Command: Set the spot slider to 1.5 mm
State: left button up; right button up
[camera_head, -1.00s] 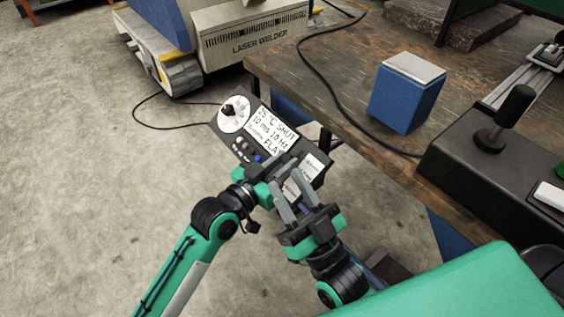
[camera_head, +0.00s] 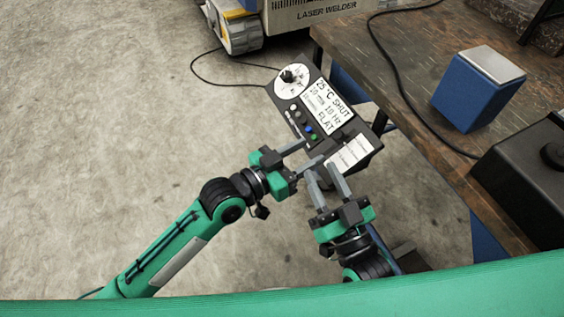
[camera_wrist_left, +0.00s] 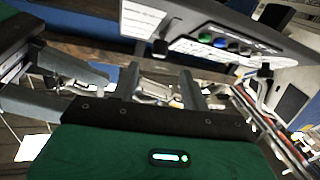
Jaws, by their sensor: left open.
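The dark control panel (camera_head: 325,112) carries a white round dial (camera_head: 292,79), a lit display (camera_head: 327,104), a column of small buttons (camera_head: 301,123) and white labels (camera_head: 350,152). It also shows upside down at the top of the left wrist view (camera_wrist_left: 215,30), where two small black knobs (camera_wrist_left: 160,47) stick out from it. I cannot tell which part is the spot slider or read its setting. My left gripper (camera_head: 301,155) is open and empty at the panel's lower left edge.
A wooden workbench (camera_head: 415,100) stands to the right, with a blue box (camera_head: 478,90) and a dark device (camera_head: 530,165) on it. A black cable runs across the bench. A laser welder (camera_head: 318,14) stands at the back. The floor at left is clear.

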pick_arm(q)
jog(key=shift+v, duration=2.95)
pick_arm(e)
jog(key=shift+s+a+f+g, duration=0.1)
jog(key=shift+a+f+g, duration=0.1)
jog(key=shift+f+g, duration=0.35)
jog(key=shift+s+a+f+g, duration=0.1)
jog(key=shift+a+f+g, duration=0.15)
jog(key=shift+f, duration=0.6)
pick_arm(q)
jog(key=shift+d, duration=0.1)
